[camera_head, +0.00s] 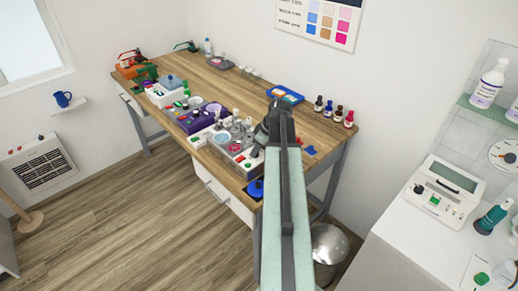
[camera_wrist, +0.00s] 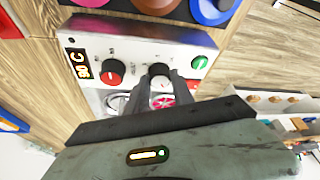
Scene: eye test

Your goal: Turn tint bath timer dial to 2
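In the wrist view, a pale control panel (camera_wrist: 136,42) carries an orange lit display (camera_wrist: 77,64), a red knob (camera_wrist: 112,72), a black dial (camera_wrist: 158,70) in the middle and a green knob (camera_wrist: 199,63). Small marks around the knobs are too blurred to read. I cannot read which is the timer dial or its setting. My gripper (camera_wrist: 160,83) has its two dark fingers apart, their tips at the black dial's near side and to either side of it. Whether they touch it is unclear. In the head view, my arm partly hides the tint bath unit (camera_head: 232,146).
A pink and white round piece (camera_wrist: 162,101) shows between my fingers. Round cups in several colours stand behind the panel. In the head view, the wooden table (camera_head: 262,81) holds a blue tray (camera_head: 286,95), small bottles (camera_head: 337,113) and a purple unit (camera_head: 196,122) close to my arm.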

